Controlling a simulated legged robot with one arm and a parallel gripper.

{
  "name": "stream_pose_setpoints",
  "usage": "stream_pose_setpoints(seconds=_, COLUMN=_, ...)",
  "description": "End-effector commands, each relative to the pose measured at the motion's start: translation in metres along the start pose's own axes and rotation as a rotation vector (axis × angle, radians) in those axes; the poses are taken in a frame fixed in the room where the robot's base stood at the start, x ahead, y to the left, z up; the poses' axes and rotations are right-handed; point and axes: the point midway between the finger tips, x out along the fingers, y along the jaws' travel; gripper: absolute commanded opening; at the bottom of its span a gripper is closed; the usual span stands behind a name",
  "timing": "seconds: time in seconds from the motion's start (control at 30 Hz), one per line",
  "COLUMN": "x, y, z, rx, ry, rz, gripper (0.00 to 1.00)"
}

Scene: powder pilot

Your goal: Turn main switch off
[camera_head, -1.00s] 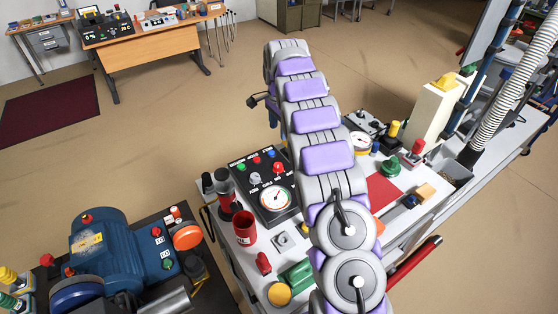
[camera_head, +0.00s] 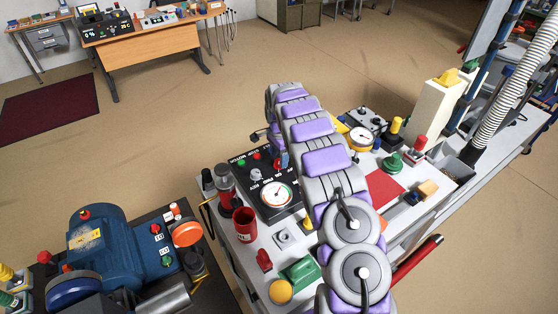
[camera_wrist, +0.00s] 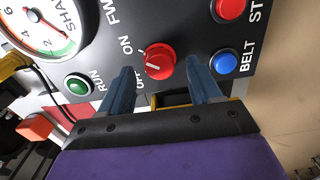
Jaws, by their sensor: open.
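The main switch is a red rotary knob (camera_wrist: 160,62) on a black panel (camera_wrist: 185,25), with ON and OFF printed beside it in the wrist view. Its pale mark lies toward the label side; I cannot tell which label it points at. My gripper (camera_wrist: 160,67) is open, with one blue finger on each side of the knob. A gap shows between the fingers and the knob, and contact cannot be made out. In the head view the black control panel (camera_head: 266,210) stands on the bench, and my arm hides the knob and most of the gripper.
Near the knob are a green RUN button (camera_wrist: 78,85), a blue BELT button (camera_wrist: 224,62), a red button (camera_wrist: 228,8) and a round gauge (camera_wrist: 38,28). A red cup (camera_head: 244,225) and a blue motor (camera_head: 103,247) are left of my arm.

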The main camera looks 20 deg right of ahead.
Motion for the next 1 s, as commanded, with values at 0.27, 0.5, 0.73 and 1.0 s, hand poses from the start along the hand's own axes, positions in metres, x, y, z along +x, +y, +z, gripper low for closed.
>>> stream_pose_setpoints(seconds=0.27, x=0.018, y=-0.001, z=0.000, rx=-0.001, ry=0.000, rz=-0.002, gripper=0.63)
stream_pose_setpoints(seconds=0.5, x=0.018, y=-0.001, z=0.000, rx=-0.001, ry=0.000, rz=-0.002, gripper=0.63)
stream_pose_setpoints(seconds=0.73, x=0.018, y=0.000, z=0.000, rx=-0.001, ry=0.000, rz=-0.001, gripper=0.41)
stream_pose_setpoints(seconds=1.0, x=0.018, y=-0.001, z=0.000, rx=-0.001, ry=0.000, rz=-0.002, gripper=0.15)
